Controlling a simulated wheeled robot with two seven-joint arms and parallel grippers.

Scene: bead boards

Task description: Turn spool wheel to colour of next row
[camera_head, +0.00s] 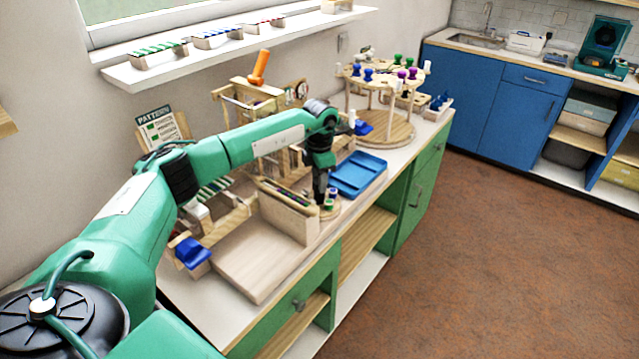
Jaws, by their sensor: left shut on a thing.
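My left gripper (320,196) points straight down at the front of the worktop. A pattern card (160,128) with green rows leans near the wall. My right gripper is not in view.
A blue tray (358,173) lies just right of the gripper. A wooden box (288,216) and a flat board (245,262) are to its left. A wooden frame with an orange handle (259,67) stands behind. The worktop's front edge is close.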

